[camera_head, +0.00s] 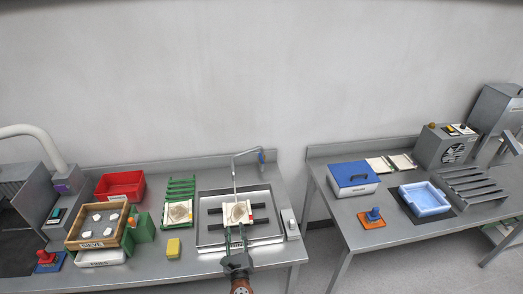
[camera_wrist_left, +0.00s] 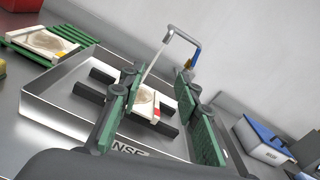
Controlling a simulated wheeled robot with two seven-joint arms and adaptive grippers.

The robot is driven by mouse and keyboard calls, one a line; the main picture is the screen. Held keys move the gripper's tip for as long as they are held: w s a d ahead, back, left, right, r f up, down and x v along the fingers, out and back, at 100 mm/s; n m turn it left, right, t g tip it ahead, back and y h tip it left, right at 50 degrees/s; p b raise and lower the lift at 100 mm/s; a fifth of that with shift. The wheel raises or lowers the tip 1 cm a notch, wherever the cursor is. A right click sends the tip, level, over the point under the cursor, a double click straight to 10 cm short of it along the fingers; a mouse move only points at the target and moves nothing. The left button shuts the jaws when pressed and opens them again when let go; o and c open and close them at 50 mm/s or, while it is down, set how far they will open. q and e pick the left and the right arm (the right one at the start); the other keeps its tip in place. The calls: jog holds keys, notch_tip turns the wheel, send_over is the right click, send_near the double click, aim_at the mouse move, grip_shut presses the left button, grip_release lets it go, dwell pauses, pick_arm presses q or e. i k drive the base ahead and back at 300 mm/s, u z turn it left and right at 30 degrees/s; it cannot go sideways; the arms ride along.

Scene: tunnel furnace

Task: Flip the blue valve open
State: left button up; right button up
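The blue valve (camera_head: 261,157) is a small blue part on the grey tap (camera_head: 246,152) behind the metal basin. It also shows in the left wrist view (camera_wrist_left: 194,55) at the tap's right side. A thin pale line runs down from the spout; I cannot tell whether it is pipe or water. My left gripper (camera_head: 236,230) is over the basin's front edge, apart from the valve and in front of it. Its green fingers stand apart with nothing held between them in the left wrist view (camera_wrist_left: 156,80). My right gripper is not in view.
A tile with a beige round piece (camera_head: 238,212) rests on black bars in the basin (camera_head: 208,201). Left are a green rack (camera_head: 181,183), yellow sponge (camera_head: 173,247), red bin (camera_head: 120,184) and wooden sieve (camera_head: 78,240). A gap separates this table from the right table (camera_head: 380,234).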

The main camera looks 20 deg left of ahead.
aim_at(260, 155)
jog(key=z, duration=0.05)
jog(key=i, duration=1.3)
